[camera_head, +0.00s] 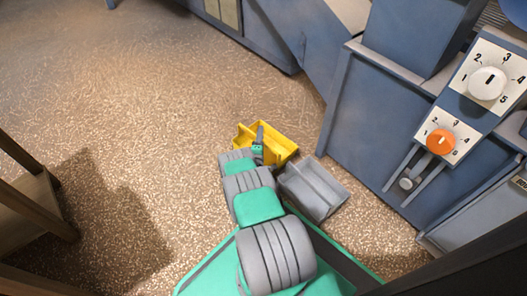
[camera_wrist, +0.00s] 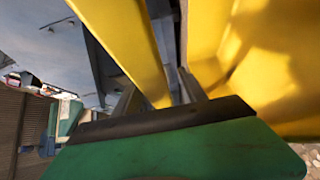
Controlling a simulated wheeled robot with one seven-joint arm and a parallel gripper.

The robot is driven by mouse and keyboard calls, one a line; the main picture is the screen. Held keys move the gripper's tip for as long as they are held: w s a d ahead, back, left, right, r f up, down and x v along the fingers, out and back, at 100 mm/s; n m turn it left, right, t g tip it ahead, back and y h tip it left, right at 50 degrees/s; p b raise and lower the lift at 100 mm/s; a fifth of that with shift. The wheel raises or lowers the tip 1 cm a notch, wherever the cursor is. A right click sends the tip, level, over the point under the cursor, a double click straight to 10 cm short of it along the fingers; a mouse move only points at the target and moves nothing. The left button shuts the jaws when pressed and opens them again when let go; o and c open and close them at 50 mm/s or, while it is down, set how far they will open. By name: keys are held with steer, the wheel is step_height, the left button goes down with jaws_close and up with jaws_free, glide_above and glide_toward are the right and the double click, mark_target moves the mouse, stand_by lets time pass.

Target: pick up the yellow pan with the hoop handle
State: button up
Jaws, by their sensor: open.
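The yellow pan (camera_head: 280,140) lies on the speckled floor ahead of my base, just behind a grey pan. My gripper (camera_head: 260,132) is down at the yellow pan and covers part of it in the head view. In the wrist view the yellow pan (camera_wrist: 270,60) fills the upper right, very close. A slanted yellow bar (camera_wrist: 128,38), which looks like its hoop handle, runs down between the two dark fingers of my gripper (camera_wrist: 157,92). The fingers are apart. Whether either finger touches the bar cannot be told.
The grey pan (camera_head: 324,205) with a divider sits right of my arm, close to the yellow pan. A blue machine with an orange knob (camera_head: 440,142) and a white knob (camera_head: 487,83) stands at the right. A wooden stand (camera_head: 35,200) is at the left.

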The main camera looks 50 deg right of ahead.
steer(key=shift+c, duration=0.4)
jaws_close()
stand_by(0.9)
